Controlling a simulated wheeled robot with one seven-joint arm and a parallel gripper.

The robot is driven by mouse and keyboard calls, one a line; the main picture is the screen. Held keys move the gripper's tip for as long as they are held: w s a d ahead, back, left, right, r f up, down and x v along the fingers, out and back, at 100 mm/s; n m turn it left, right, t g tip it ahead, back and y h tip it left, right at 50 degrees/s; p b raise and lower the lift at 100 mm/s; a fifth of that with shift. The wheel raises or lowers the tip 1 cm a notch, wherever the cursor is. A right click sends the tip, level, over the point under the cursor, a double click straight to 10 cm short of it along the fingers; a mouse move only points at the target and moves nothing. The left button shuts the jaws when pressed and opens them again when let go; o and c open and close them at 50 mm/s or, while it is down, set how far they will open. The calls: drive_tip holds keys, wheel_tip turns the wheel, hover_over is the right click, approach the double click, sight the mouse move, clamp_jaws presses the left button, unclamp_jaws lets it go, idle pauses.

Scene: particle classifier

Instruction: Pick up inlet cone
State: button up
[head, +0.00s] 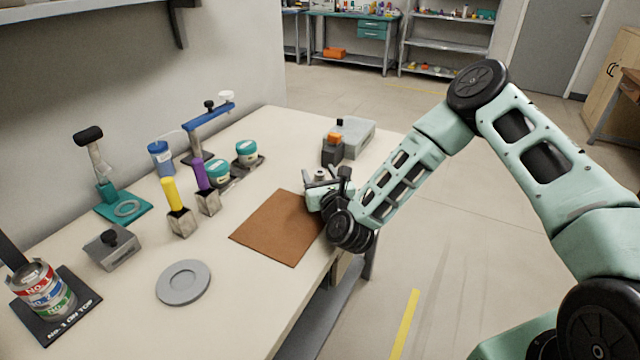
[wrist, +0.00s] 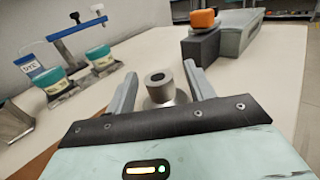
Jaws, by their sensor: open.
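The inlet cone (wrist: 160,88) is a small grey metal piece with a round dark hole in its top and a wider flared base. In the wrist view it stands on the table between the two fingers of my gripper (wrist: 158,82). The fingers are apart, one on each side of it, and gaps show between them and the cone. In the head view the cone (head: 320,175) shows only as a small grey top beyond my gripper (head: 323,186), at the far right corner of the brown mat. My gripper hides its lower part.
A brown mat (head: 275,228) lies under and left of my gripper. Behind are a dark block with an orange top (head: 333,150) and a grey box (head: 355,133). Teal-lidded jars (head: 247,152) stand to the left. The table's right edge is close to my arm.

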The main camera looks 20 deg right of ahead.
clamp_jaws()
drive_tip(key=shift+r, duration=0.1)
